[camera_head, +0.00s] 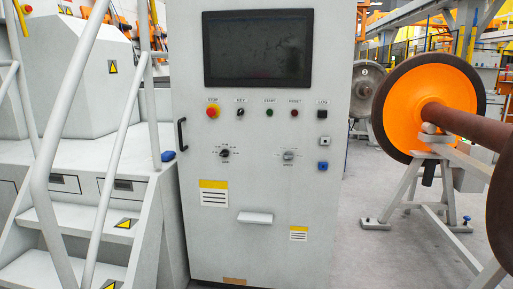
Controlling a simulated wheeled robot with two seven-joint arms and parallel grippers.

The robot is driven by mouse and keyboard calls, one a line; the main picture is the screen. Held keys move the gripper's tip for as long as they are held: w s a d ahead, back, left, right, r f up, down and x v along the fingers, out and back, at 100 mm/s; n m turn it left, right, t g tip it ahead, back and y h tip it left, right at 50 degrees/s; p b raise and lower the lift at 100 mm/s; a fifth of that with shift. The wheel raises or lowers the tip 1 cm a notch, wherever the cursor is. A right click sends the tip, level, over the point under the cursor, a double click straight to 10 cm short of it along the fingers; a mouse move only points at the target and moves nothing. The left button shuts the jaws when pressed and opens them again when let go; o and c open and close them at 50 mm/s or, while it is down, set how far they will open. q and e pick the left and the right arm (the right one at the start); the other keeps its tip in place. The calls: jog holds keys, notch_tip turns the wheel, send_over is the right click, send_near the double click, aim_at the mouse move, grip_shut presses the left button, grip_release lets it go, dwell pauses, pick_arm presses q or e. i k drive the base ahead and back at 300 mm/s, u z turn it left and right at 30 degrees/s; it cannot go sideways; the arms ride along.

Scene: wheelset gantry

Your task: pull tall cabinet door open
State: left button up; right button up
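A tall light-grey cabinet (262,180) stands upright in the middle, facing me. Its front carries a dark screen (258,47), with a row of buttons and knobs below it. A black vertical handle (182,134) sits at the left edge of the front, about mid-height. The front looks flush, with no open gap visible. A small pale ledge (255,217) sticks out low on the front. Neither of my grippers shows in this view.
White stairs (75,250) with a tubular handrail (120,140) stand close on the left, near the handle side. An orange wheel (425,105) on an axle rests on a grey stand (420,200) at right. Grey floor (365,250) is clear between cabinet and stand.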

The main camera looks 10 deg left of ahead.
aim_at(253, 216)
jog(key=u, duration=0.65)
jog(key=i, duration=0.6)
jog(key=u, duration=1.15)
jog(key=i, duration=1.2)
jog(key=z, duration=0.1)
